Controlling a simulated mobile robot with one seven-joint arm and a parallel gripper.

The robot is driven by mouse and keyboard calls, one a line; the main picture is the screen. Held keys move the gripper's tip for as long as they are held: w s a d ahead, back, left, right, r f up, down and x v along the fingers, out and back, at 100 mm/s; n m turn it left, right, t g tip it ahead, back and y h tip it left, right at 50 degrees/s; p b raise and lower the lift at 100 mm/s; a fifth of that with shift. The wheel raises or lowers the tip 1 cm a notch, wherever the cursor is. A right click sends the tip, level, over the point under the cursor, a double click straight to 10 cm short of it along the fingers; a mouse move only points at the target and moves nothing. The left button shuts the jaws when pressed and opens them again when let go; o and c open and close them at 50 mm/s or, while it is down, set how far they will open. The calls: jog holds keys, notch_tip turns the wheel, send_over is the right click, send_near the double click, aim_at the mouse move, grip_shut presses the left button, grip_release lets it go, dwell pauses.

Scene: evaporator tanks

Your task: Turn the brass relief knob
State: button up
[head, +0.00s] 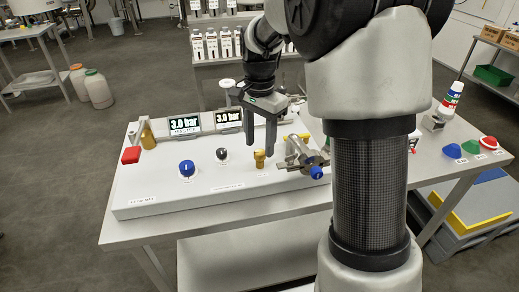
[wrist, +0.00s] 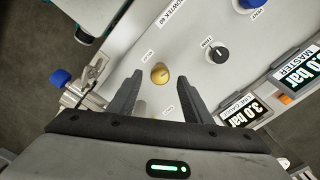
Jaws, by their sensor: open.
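The brass relief knob (head: 259,158) stands on the white panel (head: 210,195), right of the dark knob in the head view. In the wrist view the brass knob (wrist: 160,73) shows as a round golden cap. My gripper (head: 261,150) is open, with its fingers pointing down just above or around the brass knob; the head view does not settle the height. In the wrist view my gripper (wrist: 165,85) has a finger on either side of the knob, with a clear gap on both sides. Nothing is held.
A blue knob (head: 187,168) and a dark knob (head: 222,154) sit to the left. Two displays (head: 184,123) read 3.0 bar. A metal valve fitting with a blue cap (head: 316,172) stands close on the right.

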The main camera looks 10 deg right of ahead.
jog(key=shift+f, duration=1.2)
jog(key=c, duration=1.1)
jog(key=shift+o, duration=0.2)
jog(key=shift+n, duration=0.4)
jog(key=n+p, duration=0.1)
jog(key=n, duration=0.2)
jog(key=shift+r+n+p, duration=0.1)
jog(key=shift+n+p, duration=0.25)
jog(key=shift+n, duration=0.05)
jog(key=shift+n+p, duration=0.65)
jog(key=shift+n, duration=1.95)
